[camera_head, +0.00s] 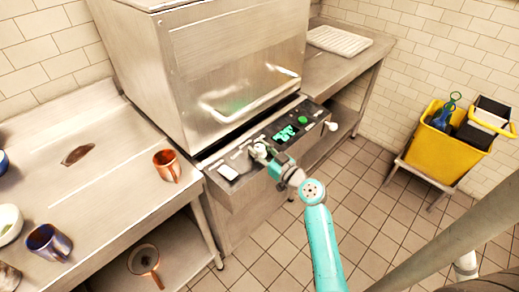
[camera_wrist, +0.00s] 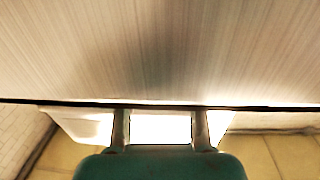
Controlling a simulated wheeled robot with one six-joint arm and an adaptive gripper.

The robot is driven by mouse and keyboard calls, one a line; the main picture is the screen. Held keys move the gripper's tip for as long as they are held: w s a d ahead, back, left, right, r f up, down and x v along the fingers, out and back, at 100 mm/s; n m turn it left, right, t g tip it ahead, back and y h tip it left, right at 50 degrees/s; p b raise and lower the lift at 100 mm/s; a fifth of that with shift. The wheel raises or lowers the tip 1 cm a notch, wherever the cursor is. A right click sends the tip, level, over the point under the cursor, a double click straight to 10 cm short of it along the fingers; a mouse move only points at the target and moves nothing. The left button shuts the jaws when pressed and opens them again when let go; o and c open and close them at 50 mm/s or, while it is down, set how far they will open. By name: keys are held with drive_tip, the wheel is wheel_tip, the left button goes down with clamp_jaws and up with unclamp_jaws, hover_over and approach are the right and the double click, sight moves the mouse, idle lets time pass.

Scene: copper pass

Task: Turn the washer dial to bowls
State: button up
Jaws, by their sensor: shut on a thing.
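The washer (camera_head: 235,75) is a steel hood machine with a control panel (camera_head: 232,160) along its front. A green lit display (camera_head: 285,133) and a round green button (camera_head: 303,120) are on the panel. My gripper (camera_head: 262,152) is at the panel left of the display, shut on the pale washer dial (camera_head: 258,149), which it partly covers. I cannot read the dial's marks or its pointer. In the wrist view my two fingers (camera_wrist: 160,127) stand either side of a bright, washed-out area, so the dial's shape there is unclear.
A copper mug (camera_head: 166,165) stands on the steel counter (camera_head: 110,185) at left, with a blue-brown mug (camera_head: 48,242) nearer. A white rack (camera_head: 339,41) lies on the right-hand table. A yellow mop bucket (camera_head: 437,150) stands at right. The tiled floor between is clear.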

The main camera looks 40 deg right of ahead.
drive_tip(key=shift+a+f+m+h, duration=0.1)
drive_tip(key=shift+f+m+h, duration=0.2)
drive_tip(key=shift+m+h, duration=0.5)
drive_tip(key=shift+f+m+g+h, duration=0.1)
drive_tip(key=shift+m+g+h, duration=0.35)
drive_tip(key=shift+h, duration=0.6)
drive_tip(key=shift+f+m+g+h, duration=0.1)
drive_tip(key=shift+m+g+h, duration=0.15)
drive_tip(key=shift+m+h, duration=0.6)
drive_tip(key=o, duration=1.2)
drive_tip(key=shift+c, duration=0.2)
drive_tip(key=shift+r, duration=0.3)
drive_tip(key=v, duration=1.2)
drive_tip(key=shift+f, duration=0.25)
